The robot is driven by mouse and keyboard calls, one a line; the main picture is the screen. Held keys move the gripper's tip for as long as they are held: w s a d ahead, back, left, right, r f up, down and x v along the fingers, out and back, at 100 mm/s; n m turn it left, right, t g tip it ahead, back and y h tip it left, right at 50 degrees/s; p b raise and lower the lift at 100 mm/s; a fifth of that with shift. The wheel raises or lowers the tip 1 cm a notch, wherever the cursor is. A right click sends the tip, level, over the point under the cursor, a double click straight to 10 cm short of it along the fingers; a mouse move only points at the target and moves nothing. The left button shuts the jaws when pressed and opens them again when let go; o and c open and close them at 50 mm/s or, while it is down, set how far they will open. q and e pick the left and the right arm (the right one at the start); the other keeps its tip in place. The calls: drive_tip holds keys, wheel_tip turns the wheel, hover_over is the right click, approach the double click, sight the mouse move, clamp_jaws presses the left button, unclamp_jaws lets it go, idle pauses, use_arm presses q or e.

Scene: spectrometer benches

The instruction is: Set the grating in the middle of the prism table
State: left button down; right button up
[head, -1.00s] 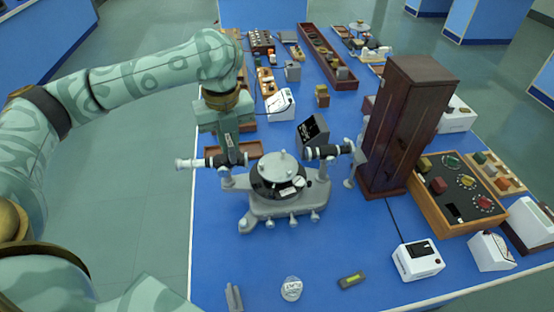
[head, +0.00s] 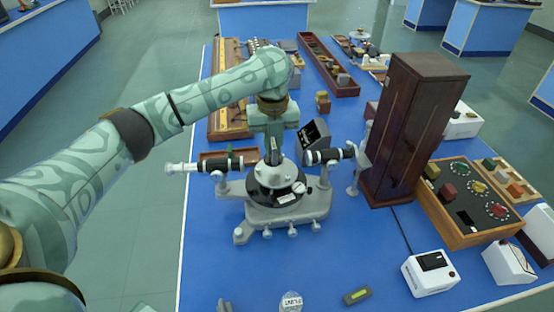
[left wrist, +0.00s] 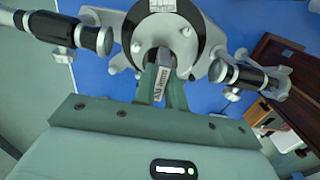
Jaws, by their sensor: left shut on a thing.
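The spectrometer (head: 288,215) stands on the blue bench with a black tube on either side. Its round prism table (head: 275,172) is in the middle; its dark disc also shows at the top of the left wrist view (left wrist: 170,14). My left gripper (head: 273,152) is over the prism table, pointing down. In the left wrist view its green fingers are shut on a small pale piece with printed marks, the grating (left wrist: 158,88). The fingers hide much of the grating. I cannot tell whether it touches the table. My right gripper is not in view.
A tall dark wooden cabinet (head: 408,130) stands close right of the spectrometer. A wooden tray of samples (head: 470,200) and a white meter box (head: 431,272) are farther right. A small level (head: 357,296) and a round FLINT-labelled piece (head: 291,303) lie in front.

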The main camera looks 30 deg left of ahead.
sight(276, 155)
use_arm(q)
drive_tip(key=shift+w+d+f, duration=0.15)
drive_tip(key=shift+w+f, duration=0.1)
drive_tip(key=shift+f, duration=0.15)
wheel_tip(276, 155, down, 4)
drive_tip(key=b, duration=0.2)
drive_tip(key=shift+w+r+b, duration=0.15)
drive_tip(key=shift+r+b, duration=0.1)
drive_tip(key=shift+b, duration=0.15)
drive_tip(key=shift+r, duration=0.2)
drive_tip(key=shift+f, duration=0.1)
drive_tip(key=c, duration=1.5)
unclamp_jaws()
drive_tip(key=shift+o, duration=0.2)
wheel_tip(276, 155, up, 12)
drive_tip(key=p, duration=0.6)
drive_tip(key=shift+r, duration=0.2)
drive_tip(key=shift+f, duration=0.1)
